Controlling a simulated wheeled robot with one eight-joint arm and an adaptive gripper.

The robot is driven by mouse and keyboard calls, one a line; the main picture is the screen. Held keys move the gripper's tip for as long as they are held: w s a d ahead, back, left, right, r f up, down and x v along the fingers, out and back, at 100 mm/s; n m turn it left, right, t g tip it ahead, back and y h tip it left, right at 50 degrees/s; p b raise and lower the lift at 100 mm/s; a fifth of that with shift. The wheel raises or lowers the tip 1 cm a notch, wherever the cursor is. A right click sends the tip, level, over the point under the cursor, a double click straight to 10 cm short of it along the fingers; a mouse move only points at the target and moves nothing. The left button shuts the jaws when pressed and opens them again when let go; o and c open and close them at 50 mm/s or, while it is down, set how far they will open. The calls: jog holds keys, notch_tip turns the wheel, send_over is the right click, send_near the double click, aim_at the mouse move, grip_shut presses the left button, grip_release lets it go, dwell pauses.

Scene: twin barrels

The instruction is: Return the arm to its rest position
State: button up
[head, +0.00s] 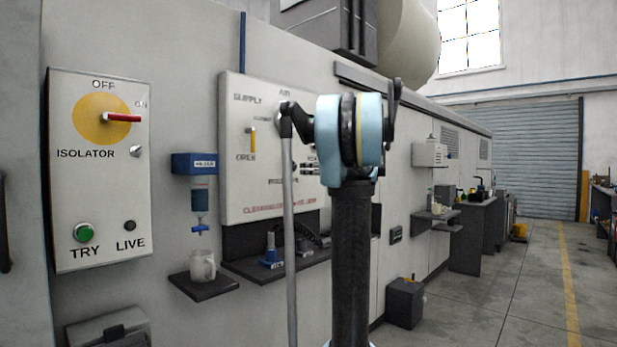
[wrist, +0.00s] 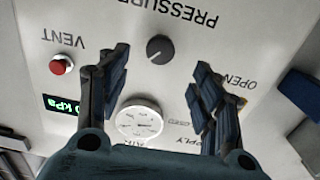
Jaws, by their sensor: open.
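My gripper (wrist: 160,68) is open and empty in the wrist view, its two dark fingers spread apart. It faces the white air panel (wrist: 105,20), which appears upside down. The black pressure knob (wrist: 159,49) shows between and beyond the fingertips, with no finger seen touching it. In the head view my arm (head: 350,140) stands upright in front of the same panel (head: 240,130), its blue joint on top. My gripper cannot be made out there, and the arm hides part of the panel.
On the panel are a red vent button (wrist: 61,64), a green display (wrist: 62,105) and a round gauge (wrist: 138,121). An isolator box (head: 100,190) is at left. A shelf with a white mug (head: 202,265) juts out beside the panel. Open floor (head: 500,300) lies at right.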

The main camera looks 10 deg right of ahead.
jog(key=s+a+f+m+g+h, duration=0.1)
jog(key=s+a+f+g, duration=0.2)
jog(key=s+a+f, duration=0.35)
jog(key=s+a+f+g+h, duration=0.1)
jog(key=s+a+f+g, duration=0.15)
jog(key=s+f, duration=0.7)
jog(key=s+a+f+m+g+h, duration=0.1)
jog(key=s+a+f+g, duration=0.2)
jog(key=s+a+f, duration=0.4)
jog(key=s+d+f+m+g+h, duration=0.2)
jog(key=s+d+f+h, duration=0.1)
jog(key=s+f, duration=0.9)
jog(key=s+d+f+m+g+h, duration=0.2)
jog(key=s+d+f, duration=0.4)
jog(key=s+f, duration=0.6)
jog(key=m+h, duration=0.1)
jog(key=h, duration=0.1)
jog(key=shift+s+d+h, duration=0.15)
jog(key=shift+s+h, duration=0.05)
jog(key=shift+h, duration=0.1)
jog(key=shift+f, duration=0.1)
jog(key=shift+w+f, duration=0.2)
jog(key=shift+w, duration=0.25)
